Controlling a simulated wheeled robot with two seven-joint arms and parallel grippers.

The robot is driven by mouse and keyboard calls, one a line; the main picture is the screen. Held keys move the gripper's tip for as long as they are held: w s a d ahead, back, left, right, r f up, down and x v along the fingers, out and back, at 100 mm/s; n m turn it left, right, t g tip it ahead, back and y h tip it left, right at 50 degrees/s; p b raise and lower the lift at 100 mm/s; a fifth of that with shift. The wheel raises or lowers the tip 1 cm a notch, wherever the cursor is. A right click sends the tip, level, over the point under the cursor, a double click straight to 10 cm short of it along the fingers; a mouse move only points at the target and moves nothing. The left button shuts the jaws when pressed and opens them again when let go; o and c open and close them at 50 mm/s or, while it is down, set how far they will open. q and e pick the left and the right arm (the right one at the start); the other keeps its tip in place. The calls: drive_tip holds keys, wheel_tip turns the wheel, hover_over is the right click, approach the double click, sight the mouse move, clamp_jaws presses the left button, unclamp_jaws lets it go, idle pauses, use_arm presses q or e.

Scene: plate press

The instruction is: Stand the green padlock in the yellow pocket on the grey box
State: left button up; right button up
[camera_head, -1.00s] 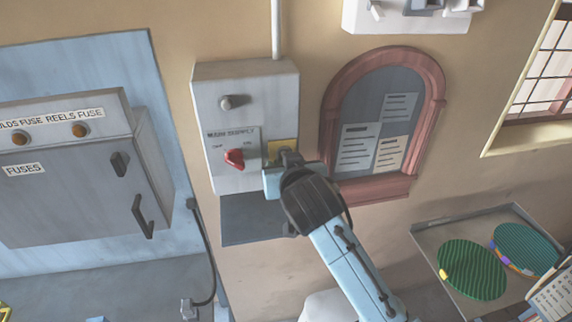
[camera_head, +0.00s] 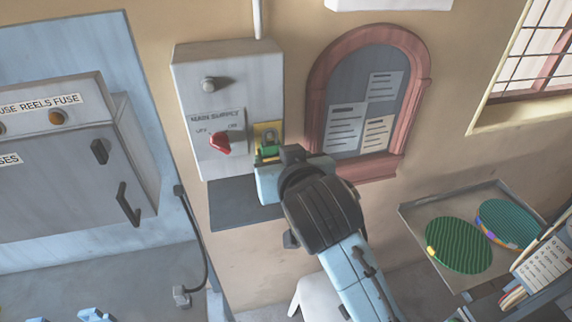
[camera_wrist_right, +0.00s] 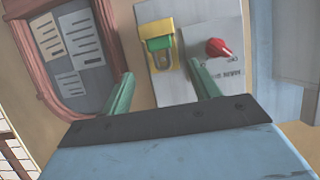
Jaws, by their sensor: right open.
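The grey box (camera_head: 226,92) with the red switch hangs on the wall. The yellow pocket (camera_head: 263,131) is at its lower right. The green padlock (camera_head: 268,151) stands upright in the pocket, its grey shackle up. In the right wrist view, turned upside down, the green padlock (camera_wrist_right: 159,43) shows with the yellow pocket (camera_wrist_right: 154,27) around its base. My right gripper (camera_wrist_right: 160,84) is open and empty, its two fingers apart on either side of the padlock's line and back from it. In the head view the right arm covers the fingertips. My left gripper is not seen.
A red knob (camera_head: 220,142) sits left of the pocket on the box. An arched notice board (camera_head: 368,100) is close on the right. A dark shelf (camera_head: 235,205) is below the box. A tray with green discs (camera_head: 458,245) lies at the right.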

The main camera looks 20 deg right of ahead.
drive_tip(key=shift+v, duration=1.4)
drive_tip(key=s+d+f+n+g, duration=0.1)
drive_tip(key=s+d+f+g, duration=0.45)
drive_tip(key=s+f, duration=0.6)
drive_tip(key=s+d+f+n+g, duration=0.1)
drive_tip(key=s+d+f+g, duration=0.45)
drive_tip(key=s+f, duration=0.6)
drive_tip(key=s+f+b+x, duration=0.1)
drive_tip(key=s+b+x, duration=0.25)
drive_tip(key=x, duration=1.25)
drive_tip(key=s+b+x, duration=0.3)
drive_tip(key=b+x, duration=0.1)
drive_tip(key=x, duration=1.2)
drive_tip(key=s+d+f+b, duration=0.1)
drive_tip(key=s+f+b, duration=0.3)
drive_tip(key=s+f, duration=0.4)
drive_tip(key=s+d+f+g+b, duration=0.1)
drive_tip(key=s+f, duration=0.7)
drive_tip(key=f, duration=0.8)
drive_tip(key=d+b, duration=0.1)
drive_tip(key=b, duration=0.1)
drive_tip(key=shift+g+b, duration=0.3)
drive_tip(key=shift+b, duration=0.1)
drive_tip(key=shift+s+d, duration=0.1)
